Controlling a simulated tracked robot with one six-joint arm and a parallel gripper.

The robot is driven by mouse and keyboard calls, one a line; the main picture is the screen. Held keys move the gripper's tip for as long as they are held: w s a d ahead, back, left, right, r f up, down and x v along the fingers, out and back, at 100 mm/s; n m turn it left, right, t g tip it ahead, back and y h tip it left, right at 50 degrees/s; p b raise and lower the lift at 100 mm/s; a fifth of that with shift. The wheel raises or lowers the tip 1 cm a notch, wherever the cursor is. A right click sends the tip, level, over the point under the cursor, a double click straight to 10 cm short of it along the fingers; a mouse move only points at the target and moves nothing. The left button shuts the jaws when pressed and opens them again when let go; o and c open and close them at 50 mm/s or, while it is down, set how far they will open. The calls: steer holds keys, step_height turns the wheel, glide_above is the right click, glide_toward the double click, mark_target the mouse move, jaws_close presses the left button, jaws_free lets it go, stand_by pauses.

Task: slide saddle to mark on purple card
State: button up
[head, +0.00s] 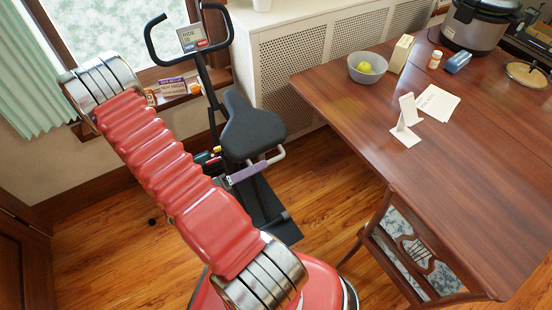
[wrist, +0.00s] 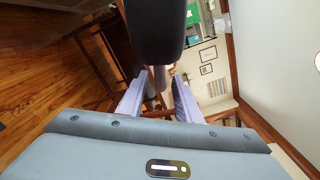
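The black saddle (head: 250,128) sits on the exercise bike beside the window. It also shows close up in the wrist view (wrist: 157,30). A pale grey bar (head: 275,157) curves out under its right side. A purple card (head: 171,80) with pale lettering stands on the windowsill; its text is too small to read. My gripper (wrist: 160,82) has lavender fingers, spread apart just under the saddle. A grey metal piece (wrist: 160,75) below the saddle shows between the fingertips, with gaps on both sides. One finger shows in the head view (head: 248,172). Any saddle scale is hidden.
The bike's handlebar and display (head: 191,38) rise at the sill. A white radiator cover (head: 300,60) stands behind the saddle. A wooden table (head: 440,130) and chair (head: 415,250) stand to the right. Bare floor (head: 325,180) lies between bike and table.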

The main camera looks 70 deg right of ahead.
mark_target(282, 157)
steer(key=shift+x, duration=3.55)
steer(key=shift+c, duration=0.2)
jaws_close()
